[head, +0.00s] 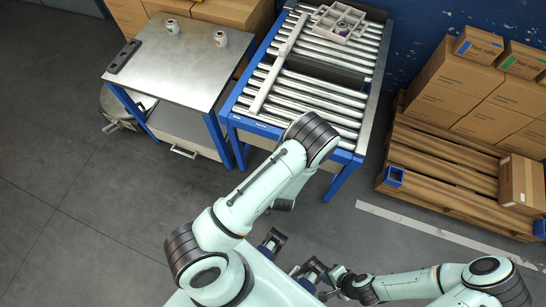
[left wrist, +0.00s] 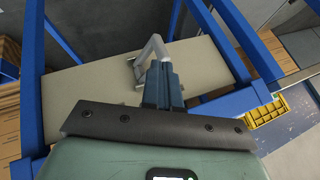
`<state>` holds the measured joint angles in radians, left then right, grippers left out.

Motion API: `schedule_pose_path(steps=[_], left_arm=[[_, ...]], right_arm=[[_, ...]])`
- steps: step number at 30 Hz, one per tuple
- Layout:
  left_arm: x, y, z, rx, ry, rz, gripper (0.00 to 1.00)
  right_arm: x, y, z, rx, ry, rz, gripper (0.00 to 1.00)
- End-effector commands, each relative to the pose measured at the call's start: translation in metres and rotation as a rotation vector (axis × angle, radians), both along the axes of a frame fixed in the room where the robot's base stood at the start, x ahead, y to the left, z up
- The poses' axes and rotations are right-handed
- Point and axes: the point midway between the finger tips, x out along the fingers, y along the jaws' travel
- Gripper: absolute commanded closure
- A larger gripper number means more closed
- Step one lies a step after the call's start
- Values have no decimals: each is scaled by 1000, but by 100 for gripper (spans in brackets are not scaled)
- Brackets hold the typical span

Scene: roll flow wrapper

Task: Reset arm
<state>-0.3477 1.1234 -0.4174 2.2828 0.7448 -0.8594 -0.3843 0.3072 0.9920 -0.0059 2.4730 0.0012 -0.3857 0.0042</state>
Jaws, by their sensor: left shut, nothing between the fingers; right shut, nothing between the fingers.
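My left arm rises from the bottom of the head view, bends at a dark elbow in front of the roller conveyor (head: 325,75), and folds back down. In the left wrist view my left gripper (left wrist: 160,68) is shut and empty, its dark fingers together. Behind it are a pale panel (left wrist: 85,97) and a silver handle (left wrist: 150,50); contact cannot be told. My right arm comes in from the lower right of the head view. My right gripper (head: 312,272) is shut and empty near my body at the bottom centre, partly hidden among dark wrist parts.
A steel-topped table (head: 180,65) stands left of the conveyor, with small rolls (head: 220,39) on it. A divided tray (head: 340,20) sits on the conveyor's far end. A pallet (head: 440,165) with cartons (head: 475,85) stands right. The grey floor (head: 60,130) is clear at left.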

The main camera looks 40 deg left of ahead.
Motion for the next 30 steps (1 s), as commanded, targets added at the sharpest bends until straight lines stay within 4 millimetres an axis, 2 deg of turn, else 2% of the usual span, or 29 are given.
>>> schedule_pose_path(steps=[10, 12, 14, 16, 19, 24, 27, 30], left_arm=[[-1, 0, -1, -3, 2, 1, 100], [-6, -2, -3, -30, 19, 10, 100], [-18, -5, -8, -87, 56, 29, 100], [-39, -16, -14, -198, 124, 63, 100], [-74, -40, -16, -401, 235, 121, 100], [-117, -84, 5, -698, 385, 189, 100], [-130, -100, 18, -800, 437, 202, 100], [-136, -107, 26, -849, 464, 206, 100]], right_arm=[[0, 0, 0, 0, 0, 0, 100], [1, 0, 2, 0, -1, 0, 100], [2, 0, 5, 0, -2, 0, 100], [4, 0, 11, 1, -5, -1, 100], [9, 0, 22, 0, -10, 0, 100], [16, 0, 36, 0, -18, 0, 100], [18, 0, 41, 0, -21, 0, 100], [19, 0, 43, 0, -22, 0, 100]])
